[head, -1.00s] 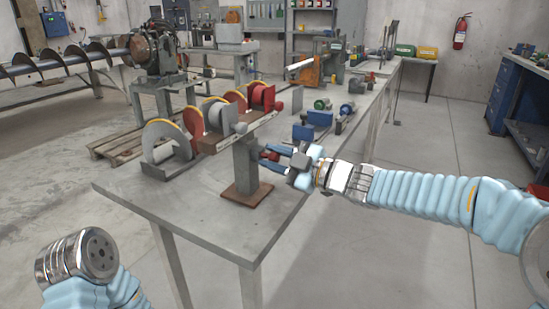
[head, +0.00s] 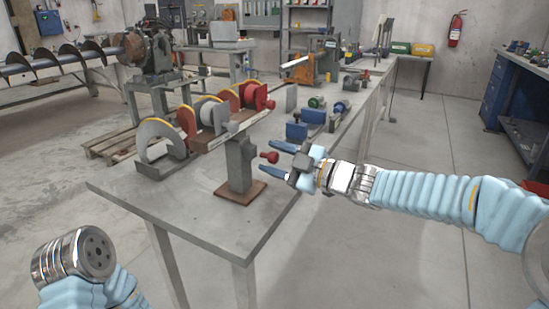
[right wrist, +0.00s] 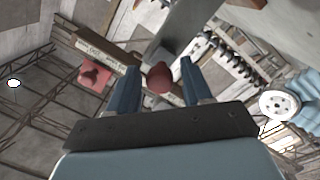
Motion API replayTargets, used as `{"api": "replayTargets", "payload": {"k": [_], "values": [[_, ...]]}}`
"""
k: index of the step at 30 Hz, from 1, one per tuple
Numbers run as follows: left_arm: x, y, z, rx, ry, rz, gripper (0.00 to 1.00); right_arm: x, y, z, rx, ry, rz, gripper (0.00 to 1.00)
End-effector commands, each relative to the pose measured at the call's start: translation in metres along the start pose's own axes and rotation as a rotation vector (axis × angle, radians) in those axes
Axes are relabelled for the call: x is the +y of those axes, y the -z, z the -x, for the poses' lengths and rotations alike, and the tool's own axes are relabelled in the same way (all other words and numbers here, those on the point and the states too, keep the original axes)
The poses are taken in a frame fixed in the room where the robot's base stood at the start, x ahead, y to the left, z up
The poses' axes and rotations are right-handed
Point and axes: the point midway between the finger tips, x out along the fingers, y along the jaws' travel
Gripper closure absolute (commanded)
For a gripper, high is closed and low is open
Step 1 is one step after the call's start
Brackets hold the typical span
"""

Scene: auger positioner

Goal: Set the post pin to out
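The grey post (head: 239,163) stands upright on a brown square base near the table's front right edge. The post pin's red knob (head: 269,157) stands out from the post's right side. My right gripper (head: 268,160) is open, with one blue finger on each side of the knob in the head view. In the right wrist view the dark red knob (right wrist: 159,78) shows between the two separated fingers (right wrist: 157,72), touching neither. My left arm ends in a metal wrist at the lower left; no left gripper fingers show.
Blue blocks (head: 303,127) and small green and blue parts lie farther back. Clear floor lies right of the table.

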Motion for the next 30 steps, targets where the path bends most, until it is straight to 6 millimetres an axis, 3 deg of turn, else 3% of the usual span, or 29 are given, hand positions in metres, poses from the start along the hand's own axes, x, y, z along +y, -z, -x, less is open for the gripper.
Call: {"api": "replayTargets", "payload": {"k": [9,13,24,30], "values": [[0.000,0.000,0.000,0.000,0.000,0.000,0.57,0.000,0.001,0.000,0.001,0.000,0.000,0.45],[0.000,0.000,-0.001,0.000,0.000,0.000,0.57,0.001,0.000,0.012,-0.001,-0.003,0.000,0.45],[-0.002,0.000,-0.005,0.000,0.001,0.001,0.57,0.001,-0.001,0.097,-0.002,-0.005,0.001,0.45],[-0.003,0.000,-0.006,0.001,0.001,0.001,0.57,0.000,0.000,0.129,0.000,-0.002,0.000,0.45]]}}
